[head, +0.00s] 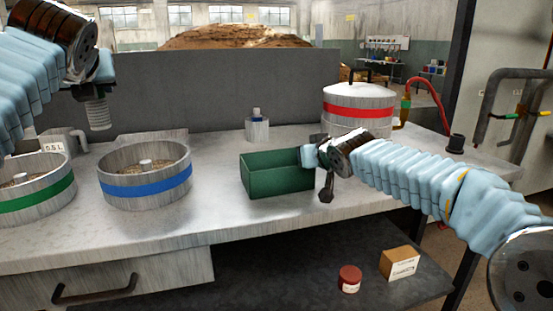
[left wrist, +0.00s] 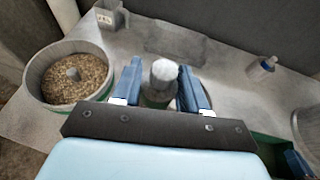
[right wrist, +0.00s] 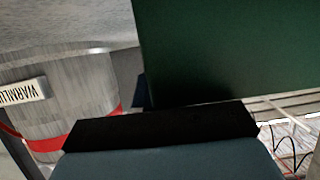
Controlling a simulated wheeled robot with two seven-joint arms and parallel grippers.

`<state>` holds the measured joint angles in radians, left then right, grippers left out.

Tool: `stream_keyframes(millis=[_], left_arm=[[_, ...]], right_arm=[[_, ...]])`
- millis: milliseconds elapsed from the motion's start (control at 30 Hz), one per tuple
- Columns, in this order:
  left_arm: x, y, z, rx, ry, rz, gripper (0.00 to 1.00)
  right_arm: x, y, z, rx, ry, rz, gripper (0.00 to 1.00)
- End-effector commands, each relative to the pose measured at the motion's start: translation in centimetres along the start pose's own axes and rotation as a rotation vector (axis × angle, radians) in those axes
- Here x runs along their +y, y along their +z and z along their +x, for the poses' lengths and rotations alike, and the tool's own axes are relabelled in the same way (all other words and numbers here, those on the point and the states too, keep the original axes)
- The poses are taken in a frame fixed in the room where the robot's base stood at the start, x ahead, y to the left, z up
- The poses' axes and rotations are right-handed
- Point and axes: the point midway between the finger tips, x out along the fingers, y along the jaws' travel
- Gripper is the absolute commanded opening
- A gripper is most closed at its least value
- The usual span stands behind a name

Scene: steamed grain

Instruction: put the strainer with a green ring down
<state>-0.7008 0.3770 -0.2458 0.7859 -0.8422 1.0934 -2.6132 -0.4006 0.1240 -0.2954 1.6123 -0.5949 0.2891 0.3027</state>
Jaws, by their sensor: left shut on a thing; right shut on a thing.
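My left gripper (head: 92,88) is raised at the upper left. It is shut on a small grey ribbed cylinder, the strainer (head: 97,113), which hangs below it clear of the table. In the left wrist view the strainer (left wrist: 163,75) stands between the blue fingers (left wrist: 160,92), with some green showing low on it. My right gripper (head: 308,157) is shut on the right wall of a green bin (head: 278,180) on the table. The bin's green wall (right wrist: 230,50) fills much of the right wrist view, and the fingertips there are mostly hidden.
A green-banded tub (head: 35,205) and a blue-banded tub (head: 145,188) hold grain around a centre post. A grey jug (head: 68,140) stands behind them. The table between the blue-banded tub and bin is clear.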

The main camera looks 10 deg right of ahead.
Motion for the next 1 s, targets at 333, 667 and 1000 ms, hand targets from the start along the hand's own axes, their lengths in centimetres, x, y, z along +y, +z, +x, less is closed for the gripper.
stream_keyframes(millis=[333, 667, 1000], left_arm=[[-21.1, -4.8, -1.9, 0.004, -0.378, 0.158, 0.09], [-31.1, -9.4, -3.8, 0.003, -0.600, 0.248, 0.09], [-31.9, -14.0, -2.3, 0.001, -0.618, 0.260, 0.09]], right_arm=[[0.0, 0.0, 0.0, 0.001, 0.000, 0.000, 0.00], [0.0, 0.0, 0.0, 0.001, 0.000, 0.000, 0.00], [0.0, 0.0, 0.0, 0.001, 0.000, 0.000, 0.00]])
